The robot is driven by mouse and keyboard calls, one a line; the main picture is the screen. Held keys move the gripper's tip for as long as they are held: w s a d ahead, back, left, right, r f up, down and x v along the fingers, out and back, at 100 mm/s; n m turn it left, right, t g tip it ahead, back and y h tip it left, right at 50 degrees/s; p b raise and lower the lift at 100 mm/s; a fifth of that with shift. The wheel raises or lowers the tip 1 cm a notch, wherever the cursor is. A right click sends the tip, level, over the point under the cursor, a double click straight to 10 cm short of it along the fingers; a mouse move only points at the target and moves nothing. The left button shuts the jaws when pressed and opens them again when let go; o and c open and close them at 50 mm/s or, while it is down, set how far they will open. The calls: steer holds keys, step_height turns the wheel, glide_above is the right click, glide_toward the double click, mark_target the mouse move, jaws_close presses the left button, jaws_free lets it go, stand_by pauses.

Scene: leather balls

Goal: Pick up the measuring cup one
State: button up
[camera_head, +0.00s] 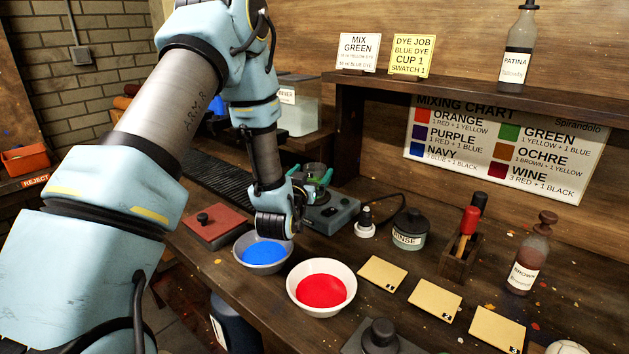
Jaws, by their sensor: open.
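My gripper (312,177) is in the middle of the view, at the end of my blue arm, with its green fingertips apart. A small clear cup (315,169), which may be measuring cup one, shows between and behind the fingertips. It seems to stand on a grey scale-like device (332,213). No number can be read on it, and my wrist hides part of it. I cannot tell whether the fingers touch the cup.
A bowl of blue dye (263,253) and a bowl of red dye (321,288) stand in front of my wrist. A rinse jar (409,229), a brush holder (460,255) and a brown bottle (527,262) stand to the right. A shelf (450,92) overhangs the back.

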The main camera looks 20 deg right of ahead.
mark_target(317, 164)
steer(key=shift+p+x, duration=1.15)
steer(key=shift+x, duration=1.75)
steer(key=shift+c, duration=0.3)
steer(key=c, duration=1.5)
steer(key=shift+r, duration=0.1)
